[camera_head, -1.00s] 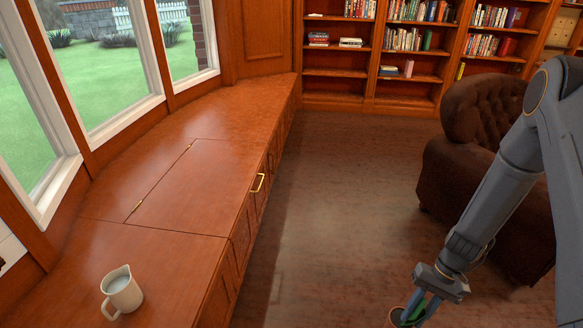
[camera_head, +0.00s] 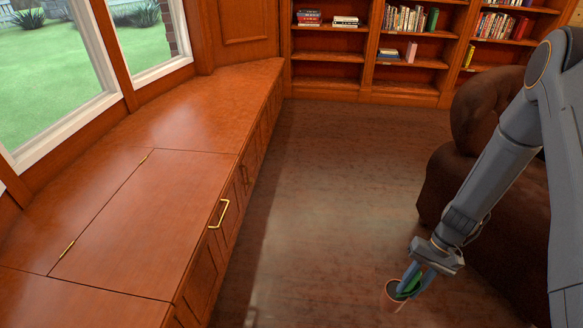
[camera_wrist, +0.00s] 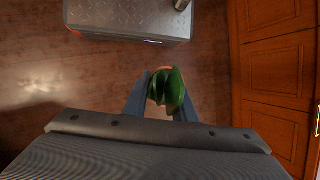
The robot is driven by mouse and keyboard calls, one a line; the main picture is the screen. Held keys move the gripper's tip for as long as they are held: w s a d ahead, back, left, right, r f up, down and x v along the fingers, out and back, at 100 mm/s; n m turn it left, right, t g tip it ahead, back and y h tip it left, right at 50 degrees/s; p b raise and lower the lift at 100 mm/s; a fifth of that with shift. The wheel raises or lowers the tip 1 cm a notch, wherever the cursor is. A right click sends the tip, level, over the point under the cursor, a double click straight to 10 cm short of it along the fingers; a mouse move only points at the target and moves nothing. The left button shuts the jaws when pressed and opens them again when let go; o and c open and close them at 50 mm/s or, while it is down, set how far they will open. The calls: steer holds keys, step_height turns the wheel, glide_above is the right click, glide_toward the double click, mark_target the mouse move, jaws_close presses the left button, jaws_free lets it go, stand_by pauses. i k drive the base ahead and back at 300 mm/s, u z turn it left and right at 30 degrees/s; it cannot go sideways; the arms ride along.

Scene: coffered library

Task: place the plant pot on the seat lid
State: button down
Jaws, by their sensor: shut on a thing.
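The plant pot (camera_head: 391,296) is a small terracotta-coloured pot with a green plant, low at the right of centre in the head view. My gripper (camera_head: 407,285) is shut on it and holds it over the floor, to the right of the bench. In the wrist view the green plant (camera_wrist: 168,88) sits between my fingers and hides most of the pot. The seat lid (camera_head: 145,225) is a closed, flat wooden panel in the window bench, with brass hinges on its window side and a brass handle (camera_head: 219,214) on the bench front. Its top is bare.
The window bench (camera_head: 210,120) runs along the left under the windows. A dark tufted armchair (camera_head: 470,190) stands at the right, close to my arm. Bookshelves (camera_head: 400,60) line the back. The floor (camera_head: 330,180) between bench and armchair is clear.

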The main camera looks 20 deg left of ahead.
mark_target(174, 205)
steer(key=i, duration=1.95)
steer(key=u, duration=3.3)
